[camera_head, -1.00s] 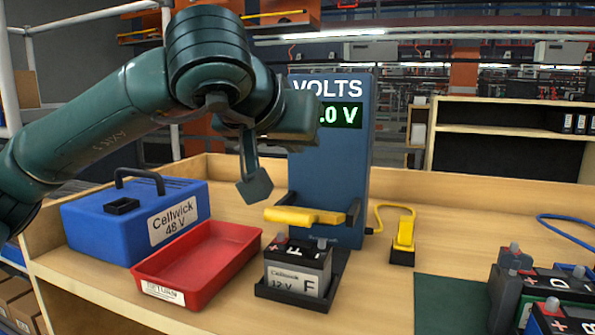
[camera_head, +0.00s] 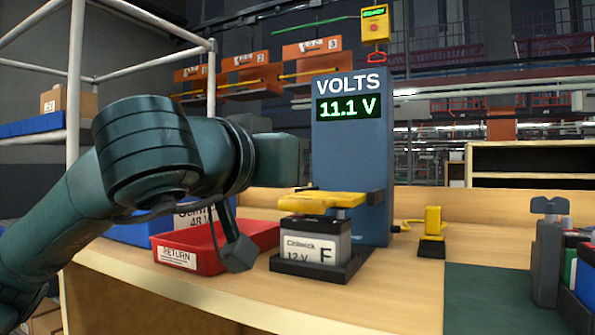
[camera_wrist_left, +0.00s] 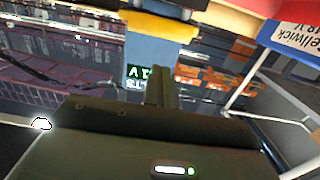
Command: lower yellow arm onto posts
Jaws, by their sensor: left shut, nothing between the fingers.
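The yellow arm (camera_head: 320,200) lies about level across the top of the grey and black battery F (camera_head: 313,243), in front of the blue VOLTS meter (camera_head: 352,150). The battery sits in a black holder (camera_head: 318,272). The posts are hidden under the arm. The meter reads 11.1 V. My left gripper (camera_head: 238,255) is shut and empty, left of the battery and in front of the red tray, apart from the arm. In the left wrist view, its fingers (camera_wrist_left: 161,88) are together, and the yellow arm (camera_wrist_left: 160,26) shows upside down beyond them. My right gripper is not in view.
The red RETURN tray (camera_head: 185,257) stands left of the battery, with a blue Cellwick box (camera_head: 135,232) behind it. A yellow piece on a black base (camera_head: 432,240) stands right of the meter. More batteries (camera_head: 575,265) are at the right edge, beside a green mat (camera_head: 490,300).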

